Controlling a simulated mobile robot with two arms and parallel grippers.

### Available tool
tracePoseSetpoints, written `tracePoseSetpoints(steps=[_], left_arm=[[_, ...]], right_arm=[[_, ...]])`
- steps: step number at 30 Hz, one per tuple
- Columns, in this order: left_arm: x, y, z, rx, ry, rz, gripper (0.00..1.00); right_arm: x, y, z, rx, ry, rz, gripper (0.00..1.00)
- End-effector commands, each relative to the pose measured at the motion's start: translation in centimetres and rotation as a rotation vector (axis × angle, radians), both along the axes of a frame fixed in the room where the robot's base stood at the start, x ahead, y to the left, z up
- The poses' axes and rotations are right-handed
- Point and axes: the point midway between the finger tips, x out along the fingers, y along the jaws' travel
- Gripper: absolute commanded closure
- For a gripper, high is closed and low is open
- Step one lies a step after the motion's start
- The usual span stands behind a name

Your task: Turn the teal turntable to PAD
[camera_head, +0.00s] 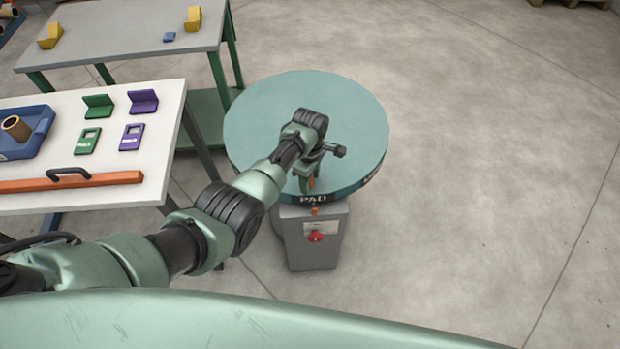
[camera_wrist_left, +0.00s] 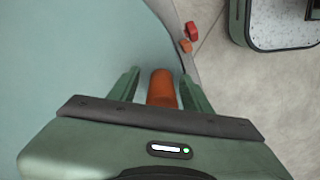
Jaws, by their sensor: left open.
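The teal turntable (camera_head: 262,120) is a round disc on a grey pedestal (camera_head: 312,248). Its rim carries a white PAD label (camera_head: 313,199), which faces the front, just above an orange marker (camera_head: 314,211) on the pedestal. Another rim label shows partly at the right, too small to read. My left gripper (camera_head: 308,184) is over the disc's front edge. In the left wrist view, an orange peg (camera_wrist_left: 162,88) stands between the two open green fingers of my left gripper (camera_wrist_left: 161,84); I cannot tell whether they touch it. My right gripper is out of view.
A red knob (camera_head: 314,236) is on the pedestal's front. A grey table (camera_head: 120,40) stands behind. The floor to the right is clear.

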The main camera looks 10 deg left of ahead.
Motion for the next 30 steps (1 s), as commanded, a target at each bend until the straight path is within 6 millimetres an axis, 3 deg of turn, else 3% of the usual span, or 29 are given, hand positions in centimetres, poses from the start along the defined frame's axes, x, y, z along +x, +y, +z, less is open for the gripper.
tracePoseSetpoints(steps=[5,12,18,30], left_arm=[[0.0,0.0,1.1,0.000,-0.001,0.000,0.51],[0.1,-0.1,5.2,-0.002,-0.003,0.000,0.51],[0.1,-0.1,7.4,0.000,-0.001,0.000,0.51],[0.1,-0.1,7.8,0.000,0.001,-0.001,0.51]], right_arm=[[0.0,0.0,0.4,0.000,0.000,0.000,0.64],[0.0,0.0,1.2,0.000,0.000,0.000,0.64],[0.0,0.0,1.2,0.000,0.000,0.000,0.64],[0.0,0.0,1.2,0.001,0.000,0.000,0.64]])
